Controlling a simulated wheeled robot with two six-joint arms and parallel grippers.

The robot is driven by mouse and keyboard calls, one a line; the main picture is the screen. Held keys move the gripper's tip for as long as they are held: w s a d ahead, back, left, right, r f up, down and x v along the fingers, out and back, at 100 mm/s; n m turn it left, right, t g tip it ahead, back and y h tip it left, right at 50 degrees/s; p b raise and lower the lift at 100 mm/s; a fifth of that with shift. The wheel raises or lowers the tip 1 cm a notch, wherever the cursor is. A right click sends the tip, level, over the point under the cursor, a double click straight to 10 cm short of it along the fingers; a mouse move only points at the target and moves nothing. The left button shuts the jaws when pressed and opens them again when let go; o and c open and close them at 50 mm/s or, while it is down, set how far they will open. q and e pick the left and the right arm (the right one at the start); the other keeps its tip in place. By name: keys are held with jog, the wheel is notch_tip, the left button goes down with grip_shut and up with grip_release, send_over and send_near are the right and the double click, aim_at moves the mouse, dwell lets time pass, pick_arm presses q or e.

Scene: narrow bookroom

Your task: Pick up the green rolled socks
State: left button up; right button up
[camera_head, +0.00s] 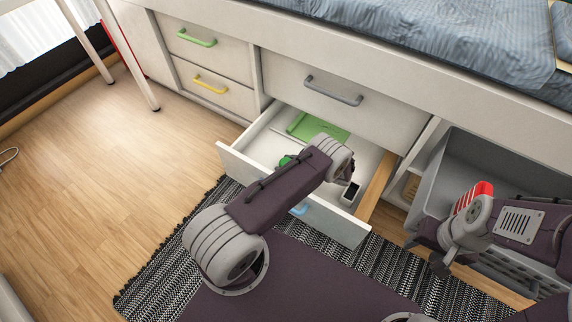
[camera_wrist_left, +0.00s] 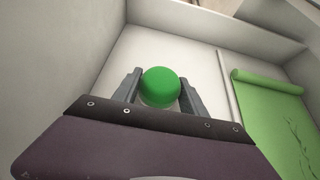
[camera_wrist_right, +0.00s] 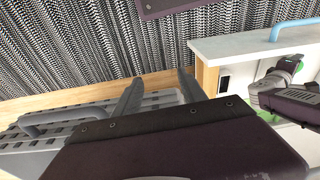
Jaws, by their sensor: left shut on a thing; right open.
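The green rolled socks (camera_wrist_left: 160,86) show as a round green ball between the fingers of my left gripper (camera_wrist_left: 161,80), inside the open drawer. The left gripper is shut on the socks. In the head view only a small part of the socks (camera_head: 285,160) shows beside my left arm, which hides the rest. I cannot tell whether the socks touch the drawer floor. My right gripper (camera_wrist_right: 160,88) is open and empty, near the grey crate to the right of the drawer.
The open drawer (camera_head: 237,163) also holds a green sheet-like item (camera_wrist_left: 268,100) and a small dark-and-white object (camera_head: 349,193). A grey crate (camera_head: 440,165) stands right of the drawer. A patterned rug (camera_head: 165,270) lies in front. Wooden floor at left is clear.

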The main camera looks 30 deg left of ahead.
aim_at(287, 161)
pick_arm(q)
notch_tip(287, 161, up, 4)
jog(key=shift+w+d+f+p, duration=0.1)
jog(key=shift+w+d+p, duration=0.05)
jog(key=shift+p, duration=1)
jog(key=w+d+r+b, duration=0.1)
jog(key=w+d+r, duration=0.5)
jog(key=d, duration=0.3)
jog(key=shift+w+d, duration=0.15)
jog(key=shift+d, duration=0.05)
pick_arm(e)
jog(key=shift+r, duration=0.85)
